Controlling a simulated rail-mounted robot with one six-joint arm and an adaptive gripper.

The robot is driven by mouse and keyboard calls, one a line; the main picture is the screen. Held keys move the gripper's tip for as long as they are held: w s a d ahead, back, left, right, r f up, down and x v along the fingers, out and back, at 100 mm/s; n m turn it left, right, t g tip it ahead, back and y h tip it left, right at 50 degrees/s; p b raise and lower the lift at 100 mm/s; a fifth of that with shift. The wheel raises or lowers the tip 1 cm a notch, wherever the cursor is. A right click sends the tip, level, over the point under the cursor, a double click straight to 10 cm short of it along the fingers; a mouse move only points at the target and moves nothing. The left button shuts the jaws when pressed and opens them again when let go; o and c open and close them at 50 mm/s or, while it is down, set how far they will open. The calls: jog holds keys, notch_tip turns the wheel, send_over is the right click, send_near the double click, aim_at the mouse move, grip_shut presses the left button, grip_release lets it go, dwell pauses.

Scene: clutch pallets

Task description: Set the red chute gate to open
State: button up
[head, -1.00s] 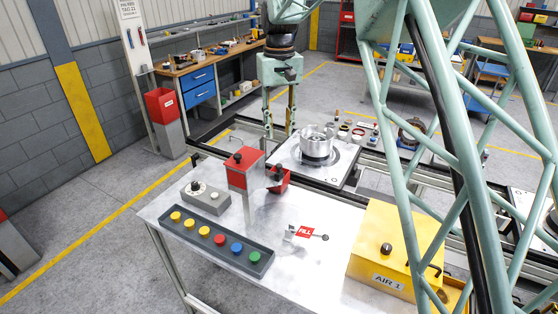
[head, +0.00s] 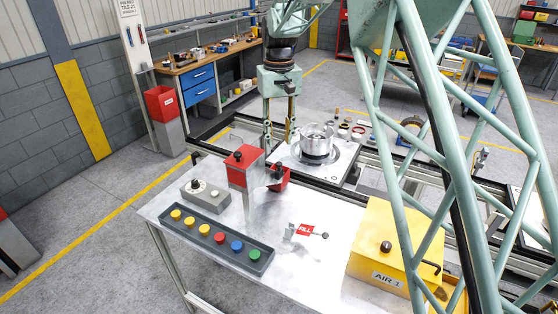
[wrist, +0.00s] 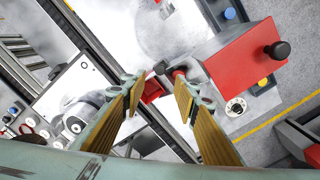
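The red chute (head: 245,168) is a red box on a post at the back of the metal table, with a black knob on its lid. A smaller red part (head: 280,180) with a dark knob (head: 277,171) sticks out at its right side. In the wrist view the red box (wrist: 245,60) is at the right, and the dark knob (wrist: 162,68) is just beyond my fingertips. My gripper (head: 278,140) is upright behind the chute. Its fingers (wrist: 157,88) are spread apart, with nothing held between them. Whether the gate is open or closed I cannot tell.
On the table are a grey box with a dial (head: 206,195), a tray of coloured buttons (head: 215,238), a small red-flagged lever (head: 305,230) and a yellow box (head: 395,250). A metal part (head: 316,140) sits on a pallet right of my gripper.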

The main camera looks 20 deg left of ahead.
aim_at(279, 163)
jog(key=shift+f, duration=4.8)
jog(key=shift+c, duration=0.3)
grip_shut()
